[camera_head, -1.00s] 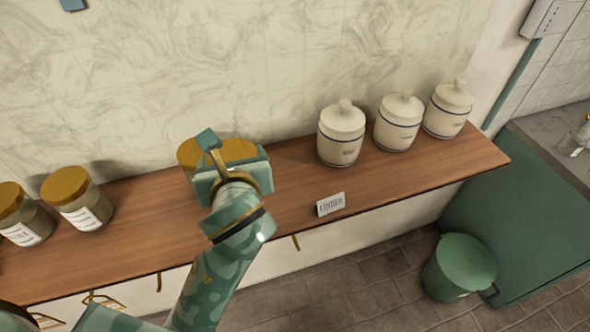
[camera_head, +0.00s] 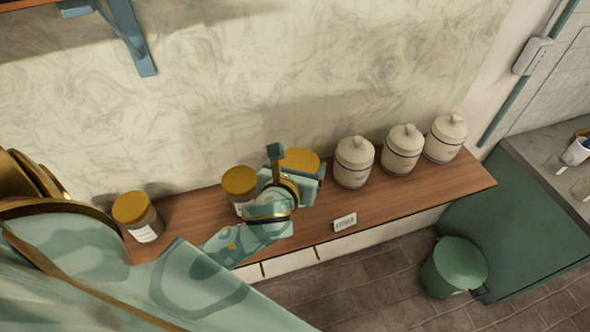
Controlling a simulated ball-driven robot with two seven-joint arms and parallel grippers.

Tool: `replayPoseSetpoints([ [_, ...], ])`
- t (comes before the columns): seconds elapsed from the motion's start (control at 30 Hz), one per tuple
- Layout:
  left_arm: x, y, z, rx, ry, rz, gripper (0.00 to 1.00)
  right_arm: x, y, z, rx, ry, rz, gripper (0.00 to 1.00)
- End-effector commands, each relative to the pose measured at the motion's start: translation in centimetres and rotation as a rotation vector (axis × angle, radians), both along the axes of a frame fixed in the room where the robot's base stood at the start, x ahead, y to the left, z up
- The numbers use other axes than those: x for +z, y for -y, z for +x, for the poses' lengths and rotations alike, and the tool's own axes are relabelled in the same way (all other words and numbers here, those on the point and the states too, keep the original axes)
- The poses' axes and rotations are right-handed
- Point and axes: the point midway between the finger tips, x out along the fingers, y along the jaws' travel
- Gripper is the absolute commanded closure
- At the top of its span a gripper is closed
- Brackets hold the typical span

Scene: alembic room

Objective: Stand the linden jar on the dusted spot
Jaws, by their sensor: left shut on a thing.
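My left gripper (camera_head: 297,174) is shut on a gold-lidded jar (camera_head: 302,159) over the wooden shelf (camera_head: 400,193). The gripper hides most of this jar and any label, so I cannot read its name. I cannot tell whether its base touches the shelf. A small white name card (camera_head: 345,222), which reads linden, stands at the shelf's front edge, in front of the held jar and slightly to its right. I cannot make out the dusted spot; the arm and jar cover part of the shelf there. My right gripper is not in view.
Another gold-lidded jar (camera_head: 239,184) stands close left of the held one, and one more (camera_head: 138,218) farther left. White canisters stand to the right, the nearest (camera_head: 353,163) close to the held jar. A blue bracket (camera_head: 130,38) hangs above left.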

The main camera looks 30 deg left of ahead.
Motion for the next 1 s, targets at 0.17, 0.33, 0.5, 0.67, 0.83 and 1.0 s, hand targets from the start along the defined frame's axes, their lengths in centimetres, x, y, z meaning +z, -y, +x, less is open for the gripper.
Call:
replayPoseSetpoints([
  [0.17,-3.2,-2.8,3.6,0.002,-0.002,0.002,0.69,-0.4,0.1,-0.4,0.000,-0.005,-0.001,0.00],
  [0.33,-5.9,-4.2,5.5,0.002,0.001,0.000,0.69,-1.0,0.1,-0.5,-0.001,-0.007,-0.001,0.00],
  [0.5,-7.2,-4.8,6.3,0.002,0.001,-0.001,0.69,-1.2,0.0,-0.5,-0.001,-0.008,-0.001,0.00],
  [0.67,-9.8,-4.8,6.4,0.001,-0.001,-0.003,0.69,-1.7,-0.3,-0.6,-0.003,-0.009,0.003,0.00],
  [0.83,-10.3,-4.8,6.4,0.000,0.002,-0.002,0.69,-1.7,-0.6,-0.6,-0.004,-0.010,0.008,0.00],
  [1.0,-10.3,-4.8,6.4,-0.001,0.001,-0.001,0.69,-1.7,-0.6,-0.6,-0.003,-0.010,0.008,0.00],
])
